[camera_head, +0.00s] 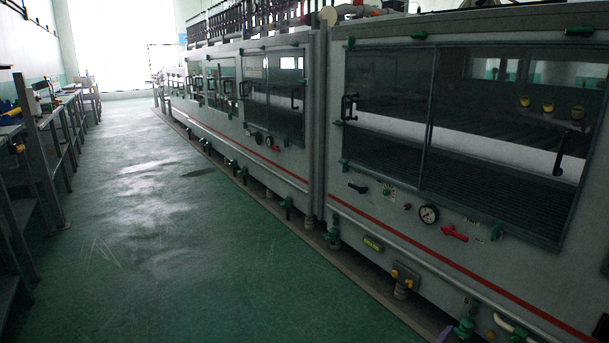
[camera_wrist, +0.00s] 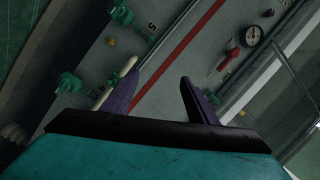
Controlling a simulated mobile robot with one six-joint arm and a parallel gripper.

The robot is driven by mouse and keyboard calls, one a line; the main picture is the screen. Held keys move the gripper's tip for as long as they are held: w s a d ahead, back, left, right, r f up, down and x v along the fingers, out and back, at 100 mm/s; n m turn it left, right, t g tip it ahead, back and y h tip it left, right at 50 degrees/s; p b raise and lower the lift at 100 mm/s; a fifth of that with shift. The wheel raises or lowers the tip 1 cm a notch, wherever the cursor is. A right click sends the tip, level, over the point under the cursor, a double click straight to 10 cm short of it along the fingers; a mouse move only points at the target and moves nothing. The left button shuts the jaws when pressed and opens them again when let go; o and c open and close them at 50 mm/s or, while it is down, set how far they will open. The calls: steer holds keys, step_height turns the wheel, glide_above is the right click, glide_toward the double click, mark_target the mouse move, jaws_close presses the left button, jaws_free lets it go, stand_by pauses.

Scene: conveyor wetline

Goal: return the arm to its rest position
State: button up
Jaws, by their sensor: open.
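My gripper (camera_wrist: 158,92) shows in the wrist view with its two purple fingers spread apart and nothing between them. It faces the grey panel (camera_wrist: 165,65) of the wet line machine, which has a red stripe. In the wrist view a pressure gauge (camera_wrist: 253,35) and a red handle (camera_wrist: 228,60) lie to the right of the fingers, and green valves (camera_wrist: 70,84) lie to the left. The distance from the fingers to the panel cannot be told. In the head view only a small purple part shows at the bottom edge, and the arm's overall pose is hidden.
The grey machine line (camera_head: 330,150) runs along the right, with handles, valves and pipes sticking out low down. Benches (camera_head: 45,150) stand along the left wall. The green floor (camera_head: 170,230) between them is clear, with wet-looking shiny patches.

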steer(key=s+a+r+n+y+p, duration=0.15)
steer(key=a+n+y+p, duration=1.05)
steer(key=a, duration=1.3)
steer(key=s+a+f+g+p, duration=0.1)
steer(key=s+a+g+p, duration=0.2)
steer(key=s+a+p, duration=0.3)
steer(key=s+a+f+n+g+y+p, duration=0.15)
steer(key=s+a+g, duration=0.25)
steer(key=s, duration=0.5)
steer(key=s+a+f+n+g+p, duration=0.1)
steer(key=s+a+n+g+p, duration=0.15)
steer(key=s, duration=0.55)
steer(key=s+d+r+n+g, duration=0.1)
steer(key=s+g, duration=0.3)
steer(key=s, duration=0.5)
steer(key=s+d+r+n+g+h, duration=0.1)
steer(key=s+r+n+g, duration=0.1)
steer(key=s, duration=0.7)
steer(key=shift+r+n+g, duration=0.3)
steer(key=shift+n+g, duration=0.5)
steer(key=shift+g, duration=0.25)
